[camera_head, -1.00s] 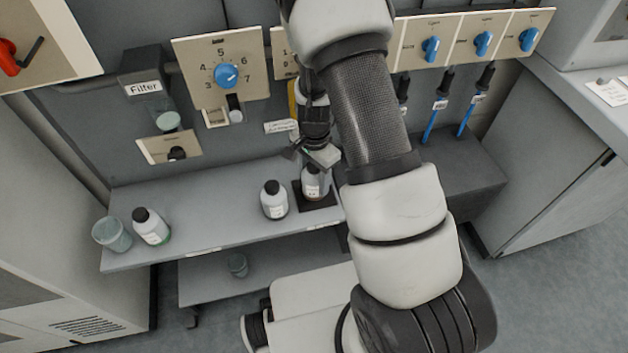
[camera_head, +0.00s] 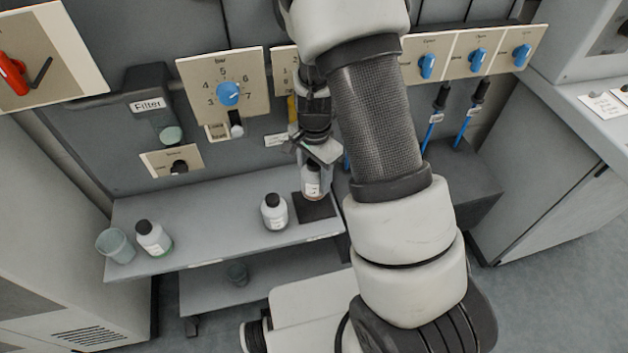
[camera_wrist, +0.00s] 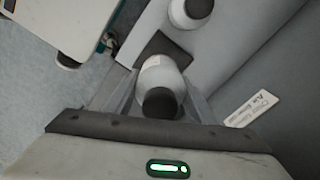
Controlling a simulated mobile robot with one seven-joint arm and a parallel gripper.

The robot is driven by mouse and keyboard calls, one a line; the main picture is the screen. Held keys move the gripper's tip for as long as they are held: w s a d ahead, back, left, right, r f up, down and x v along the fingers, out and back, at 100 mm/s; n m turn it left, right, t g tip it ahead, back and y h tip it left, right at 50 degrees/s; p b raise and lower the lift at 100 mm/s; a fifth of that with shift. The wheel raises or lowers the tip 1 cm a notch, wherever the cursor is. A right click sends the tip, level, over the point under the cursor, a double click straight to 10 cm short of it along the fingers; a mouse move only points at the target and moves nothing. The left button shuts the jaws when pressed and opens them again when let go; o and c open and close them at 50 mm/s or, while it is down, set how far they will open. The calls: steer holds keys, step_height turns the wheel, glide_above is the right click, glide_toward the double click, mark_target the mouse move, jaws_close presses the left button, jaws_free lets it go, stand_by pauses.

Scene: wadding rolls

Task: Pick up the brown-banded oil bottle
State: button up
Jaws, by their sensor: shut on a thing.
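A white bottle (camera_head: 312,184) with a dark cap and a brownish band near its base is held in my gripper (camera_head: 314,168). It hangs upright a little above a dark square pad (camera_head: 318,210) at the right end of the grey shelf. In the wrist view the same bottle (camera_wrist: 162,76) sits between the two fingers (camera_wrist: 158,98), cap toward the camera, with the dark pad (camera_wrist: 178,46) beyond it. The fingers are shut on its sides. The arm hides part of the area to the right.
A second white bottle (camera_head: 274,212) stands just left of the pad. A third bottle with a green base (camera_head: 153,238) and a glass beaker (camera_head: 115,246) stand at the shelf's left end. A control panel (camera_head: 224,92) is behind. The shelf's middle is clear.

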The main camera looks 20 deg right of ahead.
steer(key=s+p, duration=1.2)
steer(key=s, duration=0.7)
steer(key=shift+f+p, duration=0.15)
steer(key=shift+p, duration=0.15)
steer(key=w+a+r+n+b, duration=0.4)
steer(key=w+a+r+n, duration=0.2)
steer(key=w+a+n, duration=0.6)
steer(key=w+a+r+n+b, duration=0.2)
steer(key=a+r+n, duration=0.25)
steer(key=r, duration=0.25)
steer(key=w+a+r+n+b, duration=0.2)
steer(key=w+a+r+n, duration=0.15)
steer(key=r+n, duration=0.3)
steer(key=shift+m, duration=0.3)
steer(key=f+b, duration=0.1)
steer(key=f, duration=0.8)
steer(key=f+b, duration=0.1)
steer(key=f, duration=0.8)
steer(key=f+b, duration=0.2)
steer(key=f, duration=0.6)
steer(key=shift+s+a+f, duration=0.35)
steer(key=shift+s+f, duration=0.05)
